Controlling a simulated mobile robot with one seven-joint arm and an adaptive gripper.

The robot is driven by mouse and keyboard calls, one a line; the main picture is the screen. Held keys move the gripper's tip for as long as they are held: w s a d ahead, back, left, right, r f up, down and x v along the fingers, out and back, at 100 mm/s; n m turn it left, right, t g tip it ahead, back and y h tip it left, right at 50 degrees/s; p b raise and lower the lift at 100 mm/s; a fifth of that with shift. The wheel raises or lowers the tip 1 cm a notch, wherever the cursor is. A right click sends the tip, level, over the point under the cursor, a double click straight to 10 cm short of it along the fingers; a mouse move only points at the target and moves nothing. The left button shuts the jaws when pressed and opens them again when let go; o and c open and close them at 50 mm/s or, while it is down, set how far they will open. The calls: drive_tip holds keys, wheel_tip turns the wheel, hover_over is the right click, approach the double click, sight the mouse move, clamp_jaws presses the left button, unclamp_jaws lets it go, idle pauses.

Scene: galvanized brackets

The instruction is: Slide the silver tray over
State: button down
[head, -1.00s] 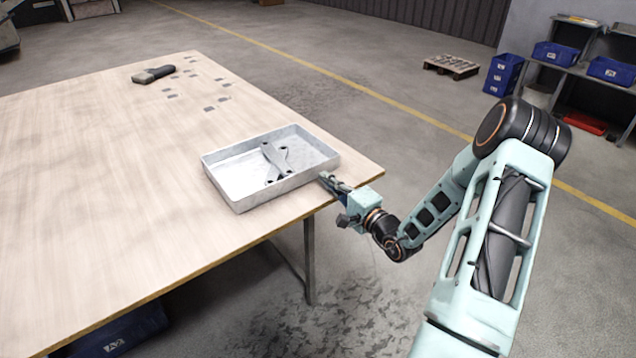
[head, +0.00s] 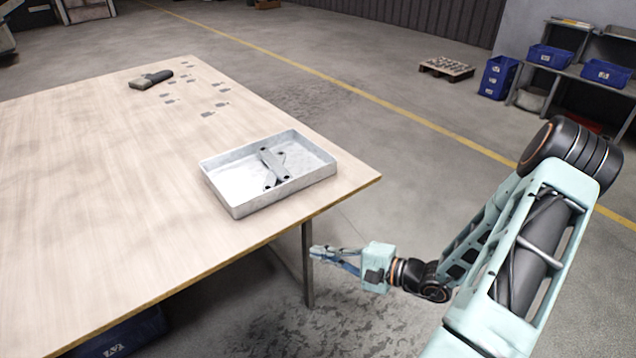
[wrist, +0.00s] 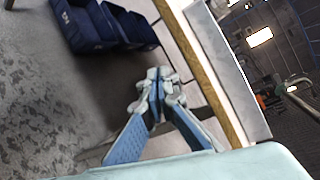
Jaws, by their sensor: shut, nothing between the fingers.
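The silver tray (head: 241,208) sits flat on the wooden table (head: 150,220), near its front right corner. Two grey metal brackets (head: 271,165) lie inside it, one crossing or touching the other. My gripper (head: 314,253) is shut and empty. It is off the table's front edge, to the right of and apart from the tray. In the wrist view my gripper (wrist: 158,75) shows with its fingertips together. The tray's side wall (wrist: 238,85) also shows there, beyond the wooden table edge.
A dark handheld tool (head: 151,79) and several small grey pieces (head: 208,114) lie at the table's far end. Blue bins (wrist: 100,22) stand under the table. A table leg (head: 308,265) is close to my gripper. A pallet (head: 446,68) lies on the floor behind.

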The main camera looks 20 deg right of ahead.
drive_tip(key=s+a+f+n+g+h, duration=0.1)
drive_tip(key=s+a+f+g, duration=0.1)
drive_tip(key=s+f+g, duration=0.8)
drive_tip(key=d+f+t+h, duration=0.3)
drive_tip(key=d+f+h, duration=0.3)
drive_tip(key=d, duration=0.4)
drive_tip(key=w+d+r+m+t+h, duration=0.1)
drive_tip(key=w+d+r+t, duration=0.1)
drive_tip(key=w+d+t, duration=0.45)
drive_tip(key=t+y, duration=0.3)
drive_tip(key=t, duration=0.3)
approach(306, 174)
drive_tip(key=s+d, duration=0.4)
drive_tip(key=d, duration=0.1)
drive_tip(key=b+x, duration=0.1)
drive_tip(key=x, duration=0.8)
drive_tip(key=shift+a+f, duration=0.15)
drive_tip(key=shift+a, duration=0.05)
drive_tip(key=shift+w+a, duration=0.3)
drive_tip(key=shift+a, duration=0.25)
drive_tip(key=shift+w+a, duration=0.25)
drive_tip(key=shift+a, duration=0.3)
drive_tip(key=shift+w+a+b, duration=0.35)
drive_tip(key=shift+a, duration=0.35)
